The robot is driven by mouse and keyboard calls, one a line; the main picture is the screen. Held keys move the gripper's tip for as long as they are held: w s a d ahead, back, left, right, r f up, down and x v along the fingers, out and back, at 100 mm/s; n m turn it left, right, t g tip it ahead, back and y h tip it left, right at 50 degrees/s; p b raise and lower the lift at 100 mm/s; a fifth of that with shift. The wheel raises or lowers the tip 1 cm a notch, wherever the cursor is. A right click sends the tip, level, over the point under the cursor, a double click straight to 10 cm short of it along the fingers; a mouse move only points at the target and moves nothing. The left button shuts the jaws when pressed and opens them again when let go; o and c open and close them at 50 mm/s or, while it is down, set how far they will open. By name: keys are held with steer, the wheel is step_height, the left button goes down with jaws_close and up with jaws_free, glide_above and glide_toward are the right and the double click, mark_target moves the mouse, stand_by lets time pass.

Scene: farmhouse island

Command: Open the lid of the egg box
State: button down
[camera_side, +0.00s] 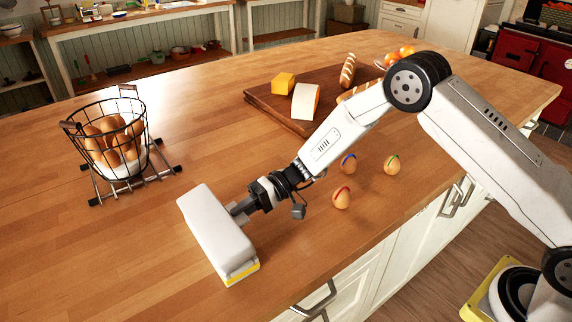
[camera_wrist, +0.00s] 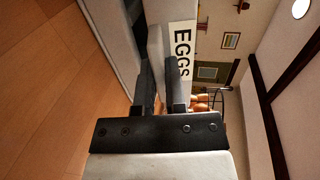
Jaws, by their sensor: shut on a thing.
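The pale egg box (camera_side: 215,232) lies on the wooden island, with a yellow strip low on its near end. My gripper (camera_side: 238,213) reaches it from the right and is shut on the edge of its lid. In the wrist view, my gripper's two dark fingers (camera_wrist: 163,80) stand close together at the box. The lid (camera_wrist: 176,42), with the word EGGS, extends up past the right finger. A dark gap runs between it and another pale part of the box (camera_wrist: 112,35) on the left. The side view does not show clearly how far the lid is raised.
A wire basket of eggs (camera_side: 112,138) stands on a metal rack behind the box to the left. Several eggs with coloured bands, one red-banded (camera_side: 342,198), stand right of my gripper. A cutting board (camera_side: 262,100) with cheese and bread lies behind. The island left of the box is clear.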

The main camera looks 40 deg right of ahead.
mark_target(224, 209)
steer(key=shift+a+r+h, duration=0.3)
steer(key=shift+r+h, duration=0.5)
steer(key=shift+r, duration=0.05)
steer(key=r+h, duration=0.1)
steer(key=a+r+h, duration=0.1)
steer(key=h, duration=0.1)
steer(key=shift+a+r, duration=0.1)
steer(key=shift+a, duration=0.15)
steer(key=a+r+h, duration=0.2)
steer(key=h, duration=0.1)
steer(key=shift+a+r+h, duration=0.1)
steer(key=shift+a+h, duration=0.1)
steer(key=shift+h, duration=0.1)
steer(key=shift+a+r+h, duration=0.3)
steer(key=shift+a+h, duration=0.3)
steer(key=shift+h, duration=0.1)
steer(key=shift+a+r+h, duration=0.25)
steer(key=shift+a+h, duration=0.35)
steer(key=shift+h, duration=0.1)
steer(key=shift+a+r+h, duration=0.25)
steer(key=shift+a+h, duration=0.8)
steer(key=shift+h, duration=0.15)
steer(key=shift+a+h, duration=0.75)
steer(key=shift+h, duration=0.05)
steer(key=shift+a, duration=0.5)
steer(key=shift+s+f, duration=0.1)
steer(key=shift+f, duration=0.1)
